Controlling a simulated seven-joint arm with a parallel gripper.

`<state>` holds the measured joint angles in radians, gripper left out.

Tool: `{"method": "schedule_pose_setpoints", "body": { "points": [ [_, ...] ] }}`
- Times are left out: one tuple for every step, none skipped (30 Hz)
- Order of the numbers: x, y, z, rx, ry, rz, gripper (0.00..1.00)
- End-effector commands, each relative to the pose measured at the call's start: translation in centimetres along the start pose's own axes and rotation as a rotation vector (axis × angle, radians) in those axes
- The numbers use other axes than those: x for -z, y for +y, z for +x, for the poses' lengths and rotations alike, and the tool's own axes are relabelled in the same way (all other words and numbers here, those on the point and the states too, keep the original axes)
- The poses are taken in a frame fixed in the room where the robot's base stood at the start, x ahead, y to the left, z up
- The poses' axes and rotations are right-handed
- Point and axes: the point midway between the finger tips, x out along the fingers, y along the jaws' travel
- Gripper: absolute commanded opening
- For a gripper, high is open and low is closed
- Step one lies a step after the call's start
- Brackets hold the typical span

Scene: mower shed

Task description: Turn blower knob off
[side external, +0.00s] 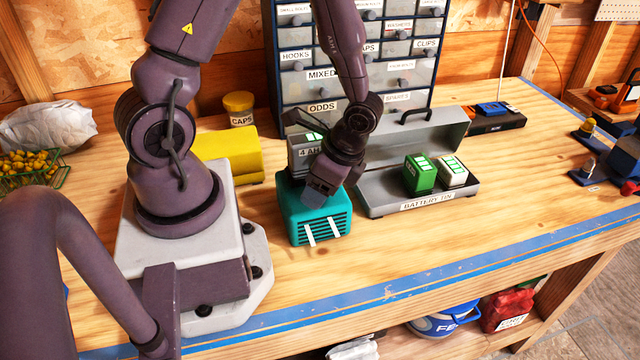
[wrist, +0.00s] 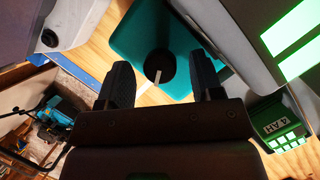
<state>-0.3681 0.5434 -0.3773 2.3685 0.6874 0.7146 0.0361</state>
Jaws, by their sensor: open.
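The teal blower (side external: 312,217) is a small box on the bench, with dark vent slots and two white strips on its front. Its top (wrist: 125,42) fills the upper middle of the wrist view. My gripper (wrist: 160,80) is open, pointing down over the blower. Its dark fingers lie left and right of the knob in the wrist view; I cannot tell whether they touch it. In the side view my gripper (side external: 326,188) hides the knob.
A grey battery box (side external: 302,158) stands close behind the blower. The open battery tin (side external: 375,205) with a green battery (side external: 420,173) and a white one (side external: 453,171) is to its right. A yellow case (side external: 225,150) lies left. The bench front is clear.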

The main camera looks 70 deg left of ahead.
Motion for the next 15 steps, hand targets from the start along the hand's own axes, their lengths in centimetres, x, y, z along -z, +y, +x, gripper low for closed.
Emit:
{"method": "schedule_pose_setpoints", "body": {
  "points": [
    [-0.01, 0.03, 0.17, -0.001, -0.001, 0.0, 0.6],
    [-0.01, 0.03, 0.22, -0.001, -0.001, 0.0, 0.6],
    [-0.01, 0.03, 0.25, 0.0, 0.0, 0.0, 0.6],
    [-0.01, 0.02, 0.26, 0.0, 0.0, 0.0, 0.6],
    [-0.01, 0.02, 0.25, 0.0, 0.0, 0.0, 0.6],
    [-0.01, 0.02, 0.24, 0.0, 0.0, 0.0, 0.6],
    [-0.01, 0.02, 0.24, 0.0, 0.0, 0.0, 0.6],
    [-0.01, 0.01, 0.23, 0.0, 0.0, 0.0, 0.6],
    [-0.01, 0.01, 0.23, 0.0, 0.0, 0.0, 0.58],
    [-0.01, 0.01, 0.23, 0.0, 0.0, 0.0, 0.51],
    [-0.01, 0.01, 0.22, 0.0, 0.0, 0.0, 0.44],
    [-0.01, 0.01, 0.22, 0.0, 0.0, 0.0, 0.35],
    [-0.01, 0.01, 0.22, 0.0, 0.0, 0.0, 0.28],
    [-0.01, 0.01, 0.21, 0.0, 0.0, 0.0, 0.21],
    [-0.01, 0.01, 0.21, 0.0, 0.0, 0.0, 0.12]
  ]
}}
